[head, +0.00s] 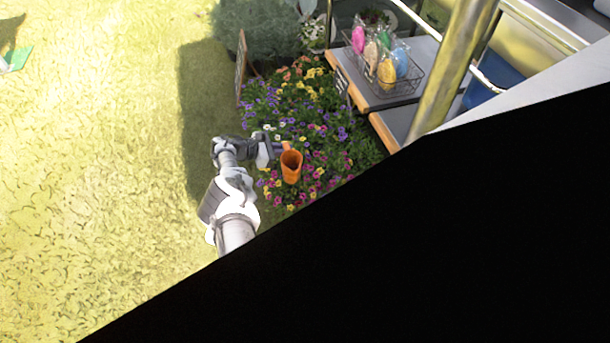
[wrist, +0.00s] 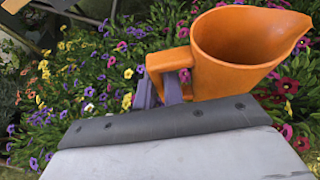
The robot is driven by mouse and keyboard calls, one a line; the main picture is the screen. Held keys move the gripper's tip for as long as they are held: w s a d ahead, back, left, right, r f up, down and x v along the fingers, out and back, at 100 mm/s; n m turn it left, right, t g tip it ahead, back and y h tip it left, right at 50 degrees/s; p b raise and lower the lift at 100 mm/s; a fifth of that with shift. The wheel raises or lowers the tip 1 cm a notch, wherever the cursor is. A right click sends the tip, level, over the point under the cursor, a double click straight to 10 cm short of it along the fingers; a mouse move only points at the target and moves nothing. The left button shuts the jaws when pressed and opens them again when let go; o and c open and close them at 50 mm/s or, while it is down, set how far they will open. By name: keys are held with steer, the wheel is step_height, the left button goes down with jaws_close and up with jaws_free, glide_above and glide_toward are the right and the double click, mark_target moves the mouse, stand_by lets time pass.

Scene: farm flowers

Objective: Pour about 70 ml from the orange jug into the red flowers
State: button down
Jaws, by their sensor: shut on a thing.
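The orange jug (head: 291,166) is held above the flower bed, with its open mouth facing up in the head view. In the wrist view the orange jug (wrist: 240,50) shows its handle on the left and its spout on the right. My gripper (head: 277,148) is shut on the jug's handle; its purple fingers (wrist: 165,90) show there in the wrist view. The jug looks roughly upright, and no stream of liquid shows. Red flowers (wrist: 287,85) grow to the right, below the spout. In the head view, red and pink flowers (head: 305,187) lie just below the jug.
Purple and yellow flowers (wrist: 100,65) fill the bed to the left in the wrist view. A grey-topped table (head: 385,100) with a wire basket (head: 425,80) of colourful wrapped items stands behind right. A metal pole (head: 455,65) rises near it. Open grass (head: 100,150) lies left.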

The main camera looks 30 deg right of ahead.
steer(key=shift+w+d+f+n+b, duration=0.15)
steer(key=shift+f+b, duration=0.25)
steer(key=shift+b, duration=0.45)
steer(key=shift+w+a+f+n+b, duration=0.1)
steer(key=shift+w+f+n+b, duration=0.2)
steer(key=shift+b, duration=0.55)
